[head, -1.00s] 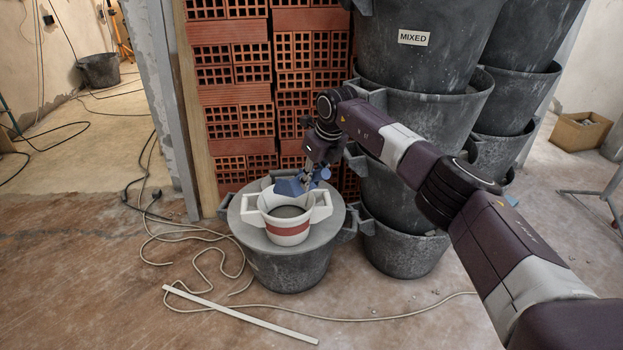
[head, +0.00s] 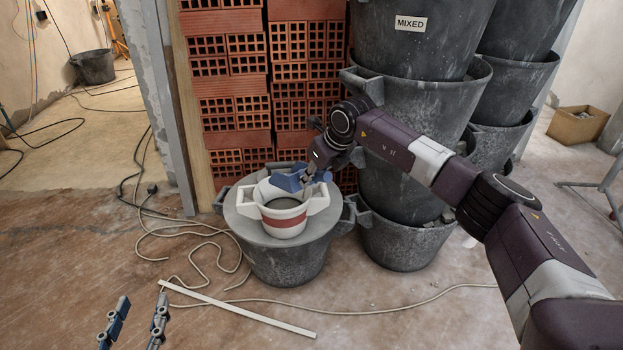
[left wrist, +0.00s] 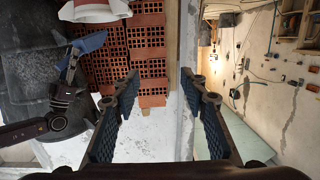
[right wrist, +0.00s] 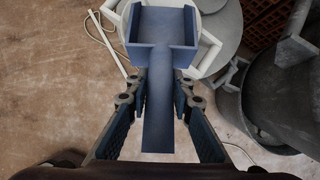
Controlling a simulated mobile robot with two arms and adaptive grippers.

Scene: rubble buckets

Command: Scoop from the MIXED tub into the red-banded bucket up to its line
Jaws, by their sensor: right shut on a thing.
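The white bucket with a red band (head: 285,221) stands upright on a round grey lid or board on top of a dark tub. Its inside looks grey, and I cannot tell its fill level or line. My right gripper (head: 308,178) is shut on the handle of a blue scoop (head: 289,181), held at the bucket's back rim. The scoop's tray (right wrist: 163,28) looks empty in the right wrist view. The tub labelled MIXED (head: 410,24) tops a stack of dark tubs at the right; its inside is out of view. My left gripper (head: 133,320) is open and empty, low at the left.
A red brick stack (head: 235,95) stands behind the bucket. A pale strip (head: 240,310) and loose cable (head: 200,240) lie on the floor in front. More stacked tubs (head: 510,75) and a cardboard box (head: 577,126) are at the right.

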